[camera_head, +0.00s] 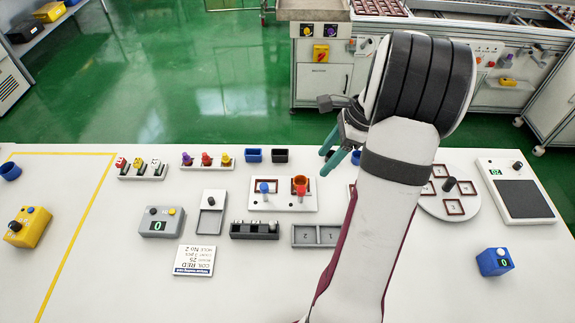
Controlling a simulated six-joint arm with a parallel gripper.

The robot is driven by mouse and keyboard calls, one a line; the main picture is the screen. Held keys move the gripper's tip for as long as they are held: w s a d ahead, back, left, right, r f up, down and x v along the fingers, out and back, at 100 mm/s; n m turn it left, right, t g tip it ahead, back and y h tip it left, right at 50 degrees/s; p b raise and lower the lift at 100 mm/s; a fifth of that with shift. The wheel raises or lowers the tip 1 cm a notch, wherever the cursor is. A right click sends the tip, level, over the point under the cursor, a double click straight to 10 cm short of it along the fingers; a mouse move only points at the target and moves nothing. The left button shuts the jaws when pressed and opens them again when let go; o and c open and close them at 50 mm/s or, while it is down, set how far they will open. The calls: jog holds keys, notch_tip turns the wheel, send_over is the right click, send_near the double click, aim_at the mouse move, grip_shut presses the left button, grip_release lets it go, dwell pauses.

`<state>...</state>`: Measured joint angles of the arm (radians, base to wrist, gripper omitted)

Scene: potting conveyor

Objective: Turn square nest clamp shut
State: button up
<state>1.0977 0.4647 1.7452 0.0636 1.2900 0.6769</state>
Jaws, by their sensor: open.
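A white plate (283,206) with two nests lies in the middle of the table. Its left nest looks square, with a dark red frame, and a blue clamp knob (263,187) stands at it. The right nest holds an orange round part (300,180) with a red knob (301,190) in front. At this size I cannot tell how either clamp is turned. My gripper (325,163) has teal fingers, is open and empty, and hangs above and to the right of the plate, apart from it. My forearm hides the table to the right of the plate.
Blue (253,155) and black (280,155) cups stand behind the plate. A dark fixture (254,231) and a grey two-part tray (316,236) lie in front. A round turntable (457,208) is at right, partly behind my arm. The front of the table is mostly clear.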

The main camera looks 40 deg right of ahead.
aim_at(301, 189)
jog(key=x, duration=1.2)
jog(key=shift+c, duration=0.2)
grip_shut()
